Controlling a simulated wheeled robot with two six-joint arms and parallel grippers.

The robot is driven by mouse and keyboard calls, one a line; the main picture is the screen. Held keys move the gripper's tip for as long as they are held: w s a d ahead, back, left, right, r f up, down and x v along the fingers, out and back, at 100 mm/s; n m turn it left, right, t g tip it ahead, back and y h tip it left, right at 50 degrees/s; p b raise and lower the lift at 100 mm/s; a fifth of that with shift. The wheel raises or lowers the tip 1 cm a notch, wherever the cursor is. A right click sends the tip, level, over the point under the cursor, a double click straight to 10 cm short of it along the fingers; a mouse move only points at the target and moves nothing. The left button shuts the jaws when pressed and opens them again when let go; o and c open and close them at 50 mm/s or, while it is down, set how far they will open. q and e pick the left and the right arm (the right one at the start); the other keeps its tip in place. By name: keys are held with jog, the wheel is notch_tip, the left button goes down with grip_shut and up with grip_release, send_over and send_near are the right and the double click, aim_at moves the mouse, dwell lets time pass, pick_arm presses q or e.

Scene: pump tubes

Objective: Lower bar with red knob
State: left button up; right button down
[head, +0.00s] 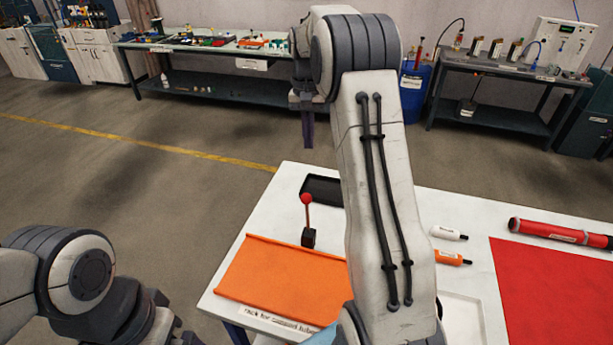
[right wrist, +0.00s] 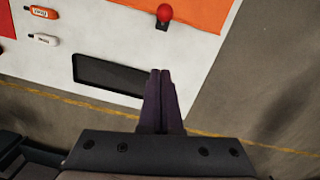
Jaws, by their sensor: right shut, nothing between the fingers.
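A bar with a red knob (head: 306,198) stands upright on a small black block (head: 308,238) on the white table, at the far edge of an orange panel (head: 285,282). In the right wrist view the red knob (right wrist: 165,13) is near the top, beyond my fingertips. My right gripper (head: 308,143) hangs with its fingers pointing down, above the knob in the head view, apart from it. Its purple fingers (right wrist: 159,74) are together and empty in the right wrist view. Of my left arm only links show at the lower left; its gripper is out of view.
A black tray (head: 322,190) lies on the table behind the bar, partly hidden by my right arm. A white tube (head: 448,233), an orange tube (head: 452,257), a red pump (head: 560,233) and a red mat (head: 555,290) lie to the right.

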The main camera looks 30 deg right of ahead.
jog(key=shift+a, duration=0.1)
jog(key=s+a+f+p, duration=0.2)
jog(key=s+f+p, duration=0.1)
jog(key=f, duration=0.7)
jog(key=shift+s+a+f+p, duration=0.2)
jog(key=shift+s+f+p, duration=0.2)
jog(key=shift+p, duration=0.2)
